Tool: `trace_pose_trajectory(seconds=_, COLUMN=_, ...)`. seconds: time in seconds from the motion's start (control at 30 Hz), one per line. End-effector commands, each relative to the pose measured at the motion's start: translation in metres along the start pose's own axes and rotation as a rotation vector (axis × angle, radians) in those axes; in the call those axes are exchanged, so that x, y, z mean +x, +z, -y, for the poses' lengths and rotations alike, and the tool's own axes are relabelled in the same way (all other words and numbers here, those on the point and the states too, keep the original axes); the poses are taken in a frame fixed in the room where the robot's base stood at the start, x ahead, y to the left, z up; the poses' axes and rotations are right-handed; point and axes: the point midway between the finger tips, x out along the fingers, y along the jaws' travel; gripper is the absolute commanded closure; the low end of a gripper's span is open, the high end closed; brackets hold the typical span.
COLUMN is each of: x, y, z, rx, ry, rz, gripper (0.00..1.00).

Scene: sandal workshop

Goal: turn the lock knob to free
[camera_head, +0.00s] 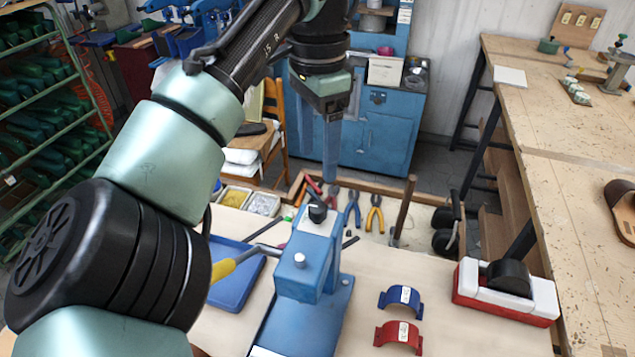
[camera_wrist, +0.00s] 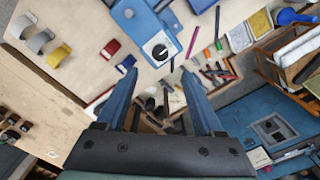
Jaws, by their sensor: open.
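The lock knob (camera_head: 317,212) is a small black knob on top of a blue bench press (camera_head: 302,262). I cannot read any marks around the dial. My gripper (camera_head: 331,180) points down above and behind the knob in the head view, apart from it. Its two blue fingers (camera_wrist: 158,73) are spread with nothing between them. The press has a lever with a yellow handle (camera_head: 222,270) reaching left.
A blue half-ring (camera_head: 401,298) and a red one (camera_head: 399,336) lie right of the press, near a red-and-white block (camera_head: 506,297) with a black top. A blue tray (camera_head: 235,280) lies left.

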Motion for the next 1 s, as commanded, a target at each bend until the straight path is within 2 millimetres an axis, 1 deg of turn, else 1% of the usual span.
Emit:
trace_pose_trajectory(seconds=0.03, x=-0.009, y=0.000, z=0.000, rx=-0.001, ry=-0.003, rz=0.000, gripper=0.31)
trace_pose_trajectory(seconds=0.07, x=-0.014, y=0.000, z=0.001, rx=-0.001, ry=-0.003, rz=0.001, gripper=0.31)
trace_pose_trajectory(seconds=0.2, x=-0.025, y=0.000, z=0.000, rx=0.000, ry=-0.002, rz=0.002, gripper=0.31)
trace_pose_trajectory(seconds=0.33, x=-0.029, y=0.000, z=0.000, rx=0.000, ry=0.000, rz=0.001, gripper=0.31)
trace_pose_trajectory(seconds=0.57, x=-0.028, y=0.000, z=0.000, rx=0.000, ry=0.000, rz=0.001, gripper=0.31)
trace_pose_trajectory(seconds=0.67, x=-0.025, y=-0.009, z=-0.001, rx=0.012, ry=-0.015, rz=-0.020, gripper=0.31)
trace_pose_trajectory(seconds=0.77, x=-0.020, y=-0.043, z=-0.007, rx=0.049, ry=-0.076, rz=-0.106, gripper=0.31)
trace_pose_trajectory(seconds=0.87, x=-0.023, y=-0.098, z=-0.019, rx=0.089, ry=-0.181, rz=-0.284, gripper=0.31)
trace_pose_trajectory(seconds=0.9, x=-0.029, y=-0.122, z=-0.025, rx=0.099, ry=-0.230, rz=-0.380, gripper=0.31)
trace_pose_trajectory(seconds=0.97, x=-0.046, y=-0.154, z=-0.035, rx=0.098, ry=-0.301, rz=-0.538, gripper=0.31)
trace_pose_trajectory(seconds=1.0, x=-0.061, y=-0.171, z=-0.042, rx=0.089, ry=-0.346, rz=-0.647, gripper=0.31)
